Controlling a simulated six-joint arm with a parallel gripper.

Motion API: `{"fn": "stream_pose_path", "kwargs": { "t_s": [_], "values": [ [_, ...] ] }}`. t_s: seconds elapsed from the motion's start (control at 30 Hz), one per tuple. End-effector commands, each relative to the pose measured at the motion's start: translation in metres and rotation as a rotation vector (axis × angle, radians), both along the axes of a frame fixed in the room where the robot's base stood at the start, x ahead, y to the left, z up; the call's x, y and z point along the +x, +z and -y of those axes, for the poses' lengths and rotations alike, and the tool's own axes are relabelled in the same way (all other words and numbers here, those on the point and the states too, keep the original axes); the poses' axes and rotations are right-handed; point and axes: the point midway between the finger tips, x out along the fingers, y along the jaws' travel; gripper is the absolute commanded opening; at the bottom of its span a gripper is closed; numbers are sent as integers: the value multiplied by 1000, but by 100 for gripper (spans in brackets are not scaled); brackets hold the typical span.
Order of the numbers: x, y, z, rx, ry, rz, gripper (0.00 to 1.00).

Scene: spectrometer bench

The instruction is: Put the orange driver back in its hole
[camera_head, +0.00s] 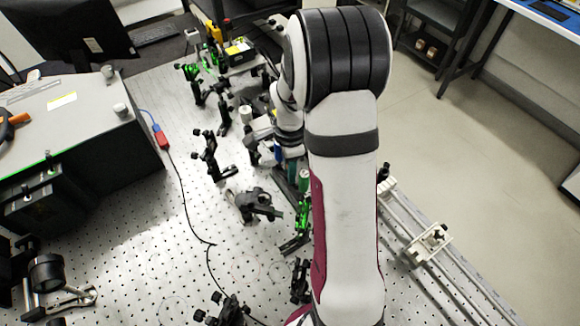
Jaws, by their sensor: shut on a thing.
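My arm rises from the bottom of the head view and bends over at a large joint. Its wrist section (289,125) hangs behind the forearm, over the middle of the bench. I cannot make out my gripper's fingers there; the forearm and the crowded parts around it hide them. I cannot pick out the orange driver or its hole. An orange and black object (14,126) lies at the left edge on the grey box, but I cannot tell what it is.
A perforated optical bench (150,255) carries several black and green mounts (210,155). A large grey box (85,130) stands left. A red connector (161,138) trails a black cable. A yellow-topped box (238,48) stands at the back. A rail with a carriage (430,243) runs right.

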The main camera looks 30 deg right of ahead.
Motion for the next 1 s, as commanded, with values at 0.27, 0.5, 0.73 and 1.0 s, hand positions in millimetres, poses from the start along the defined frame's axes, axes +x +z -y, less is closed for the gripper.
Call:
{"fn": "stream_pose_path", "kwargs": {
  "t_s": [0.27, 0.5, 0.73, 1.0],
  "values": [
    [0, -9, 0, 0, 0, -1, 0],
    [0, -16, 0, 0, 0, 0, 0],
    [0, -22, 0, 0, 0, 0, 0],
    [0, -22, 0, 0, 0, 0, 37]
  ]
}}
